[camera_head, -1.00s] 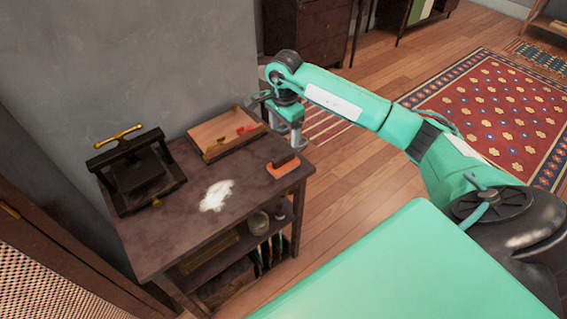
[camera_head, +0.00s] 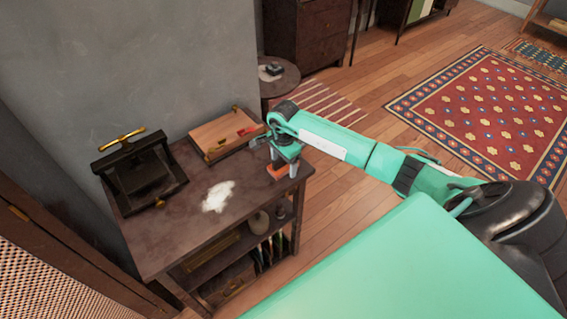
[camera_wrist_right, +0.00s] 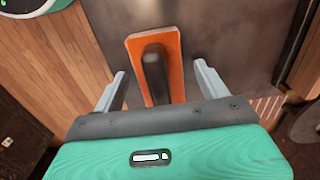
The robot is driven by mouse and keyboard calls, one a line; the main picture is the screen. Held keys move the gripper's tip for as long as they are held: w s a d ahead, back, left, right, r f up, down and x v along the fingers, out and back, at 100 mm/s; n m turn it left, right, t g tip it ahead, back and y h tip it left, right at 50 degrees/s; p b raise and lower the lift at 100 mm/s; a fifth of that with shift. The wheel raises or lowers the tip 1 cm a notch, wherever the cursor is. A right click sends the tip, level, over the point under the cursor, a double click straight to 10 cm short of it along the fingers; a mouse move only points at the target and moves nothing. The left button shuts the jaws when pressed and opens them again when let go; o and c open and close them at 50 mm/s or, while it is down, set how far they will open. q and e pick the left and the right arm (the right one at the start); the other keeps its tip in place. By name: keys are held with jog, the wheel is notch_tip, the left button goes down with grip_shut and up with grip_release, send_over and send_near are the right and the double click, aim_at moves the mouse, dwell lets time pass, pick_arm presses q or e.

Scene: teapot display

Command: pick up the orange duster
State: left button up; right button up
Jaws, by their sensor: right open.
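The orange duster (camera_wrist_right: 168,50) has a flat orange base and a dark handle. In the right wrist view it lies between the two open fingers of my right gripper (camera_wrist_right: 160,88), with gaps on both sides. In the head view the duster (camera_head: 277,171) sits on the near right corner of the dark table (camera_head: 175,237), partly covered by my right gripper (camera_head: 284,161) just above it. The right gripper is empty. My left gripper is not in view.
A white powder patch (camera_head: 218,196) lies mid-table. A black press with a brass handle (camera_head: 140,178) stands at the left, and a wooden tray (camera_head: 222,136) at the back. The table's shelf below holds a round pot (camera_head: 259,222). A round side table (camera_head: 279,82) stands behind.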

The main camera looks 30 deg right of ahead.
jog(key=c, duration=1.1)
jog(key=shift+o, duration=0.2)
jog(key=shift+r, duration=0.75)
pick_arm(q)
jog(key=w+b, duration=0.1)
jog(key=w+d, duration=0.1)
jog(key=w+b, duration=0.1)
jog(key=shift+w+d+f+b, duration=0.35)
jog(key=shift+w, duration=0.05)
pick_arm(e)
notch_tip(320, 180, up, 19)
jog(key=shift+f, duration=0.2)
